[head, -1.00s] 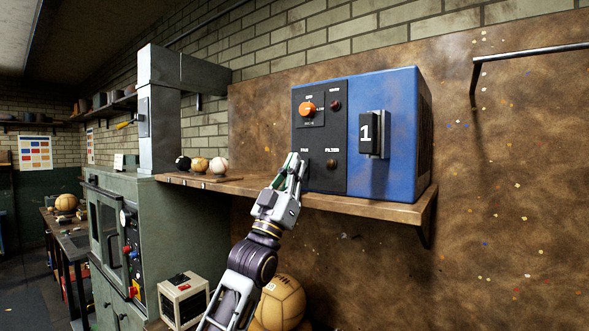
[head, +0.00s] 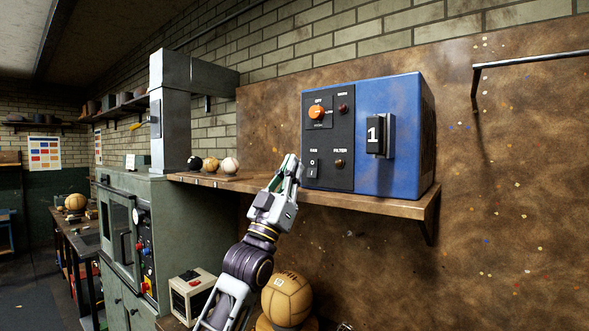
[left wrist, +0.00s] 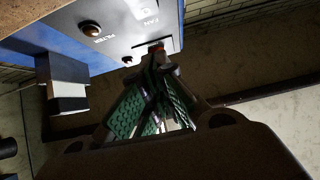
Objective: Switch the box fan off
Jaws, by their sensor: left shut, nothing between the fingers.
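The blue box (head: 400,165) stands on a wooden wall shelf (head: 375,200), with a dark control panel on its left part. The FAN rocker switch (head: 313,169) is at the panel's lower left, next to the FILTER button. Which side of it is pressed I cannot tell. My left gripper (head: 292,160) is shut and empty, just left of the switch in the head view. In the left wrist view its fingertips (left wrist: 158,62) are close to the switch (left wrist: 152,47) and partly cover it; contact cannot be told. My right gripper is not in view.
Three small balls (head: 211,165) stand on the shelf to the left. A grey cabinet (head: 180,225) stands below left. A large ball (head: 287,298) is under the shelf.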

